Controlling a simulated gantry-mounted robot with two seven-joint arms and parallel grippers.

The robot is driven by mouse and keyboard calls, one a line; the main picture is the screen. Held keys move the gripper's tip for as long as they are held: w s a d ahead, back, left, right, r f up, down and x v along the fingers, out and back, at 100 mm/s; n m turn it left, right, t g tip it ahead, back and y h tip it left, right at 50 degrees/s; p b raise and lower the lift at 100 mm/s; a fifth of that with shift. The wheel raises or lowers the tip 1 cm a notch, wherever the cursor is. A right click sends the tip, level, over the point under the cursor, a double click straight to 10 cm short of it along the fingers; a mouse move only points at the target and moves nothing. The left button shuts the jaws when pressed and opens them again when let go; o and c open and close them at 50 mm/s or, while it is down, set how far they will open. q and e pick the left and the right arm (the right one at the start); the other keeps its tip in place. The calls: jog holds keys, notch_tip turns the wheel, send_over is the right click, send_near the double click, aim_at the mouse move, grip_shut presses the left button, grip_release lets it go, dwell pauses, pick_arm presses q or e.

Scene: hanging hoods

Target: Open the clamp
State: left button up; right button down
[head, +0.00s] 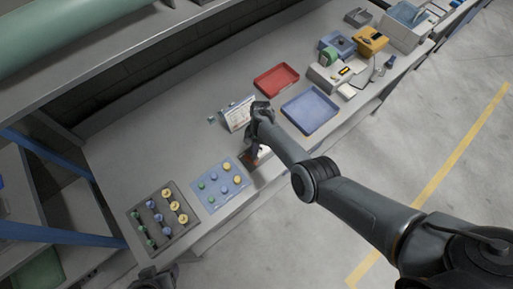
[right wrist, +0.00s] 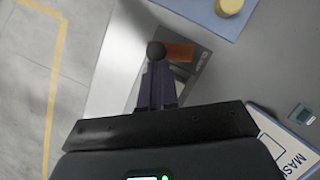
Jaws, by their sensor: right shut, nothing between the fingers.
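The clamp (right wrist: 203,62) sits at the front edge of the bench, with a grey base and an orange part (right wrist: 180,51). In the head view it is a small orange-brown patch (head: 250,160), mostly hidden by my right gripper. A dark round knob (right wrist: 155,49) shows just past the fingertips in the right wrist view; I cannot tell whether they touch it. My right gripper (head: 256,150) points down over the clamp, its two fingers (right wrist: 156,82) together with nothing between them. My left gripper (head: 155,279) is a dark shape at the bottom edge, its fingers unclear.
A white sign card (head: 239,115) stands just behind my right gripper. A blue board with coloured pegs (head: 211,195) and a dark peg tray (head: 144,212) lie to the left. A red tray (head: 276,80) and a blue tray (head: 311,110) lie to the right.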

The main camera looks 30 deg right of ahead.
jog(key=shift+s+a+f+m+t+p, duration=0.15)
jog(key=shift+s+m+t+p, duration=0.25)
jog(key=shift+m, duration=0.6)
dwell(7.0)
